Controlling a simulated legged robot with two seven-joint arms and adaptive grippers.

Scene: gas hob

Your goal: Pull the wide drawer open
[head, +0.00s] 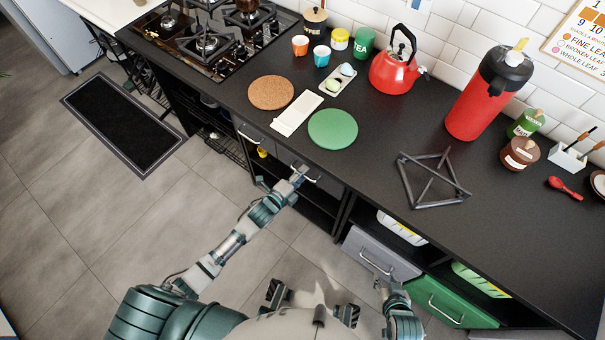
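Just under the worktop edge is a grey drawer front (285,157). One bar handle (248,134) shows on its left, and another handle lies by my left gripper. I cannot tell whether these belong to one wide drawer; no open gap shows. My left gripper (300,173) is at the right-hand handle, touching or very close to it. Its fingers are too small to tell whether they are around the bar. My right gripper (384,287) is low, in front of the lower grey drawer (378,257), with its fingers unclear.
A green drawer (447,300) sits right of the lower grey one. The black worktop (370,170) above carries a green round mat (333,129), a cork mat (271,92), a red kettle (392,72) and a metal trivet (432,180).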

